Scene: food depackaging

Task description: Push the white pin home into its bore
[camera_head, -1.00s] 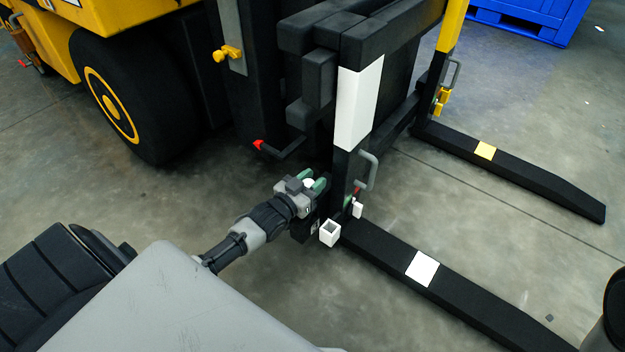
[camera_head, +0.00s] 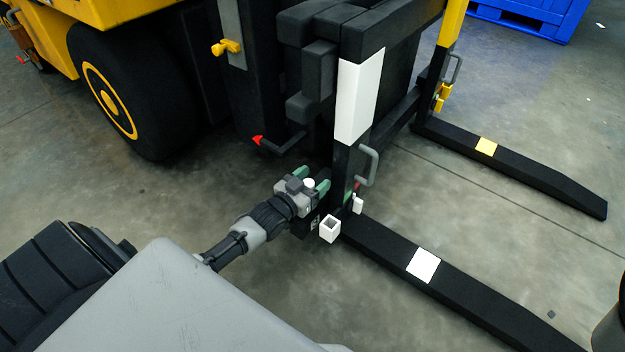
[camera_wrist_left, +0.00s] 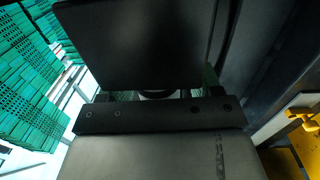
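My left gripper (camera_head: 313,179) is at the foot of the near black upright of the fork carriage, its two green fingertips apart. A small round white piece (camera_head: 309,183), which looks like the pin's end, shows between the fingers, with a gap visible beside it. In the left wrist view, the fingers stand apart at either side of a small round end (camera_wrist_left: 157,94), below a dark plate (camera_wrist_left: 135,45). The bore itself is hidden, so I cannot tell how deep the pin sits. My right gripper is not in view.
A white square open-topped holder (camera_head: 330,229) is just below the gripper, beside the near black fork (camera_head: 460,285). The floor between the two forks is clear.

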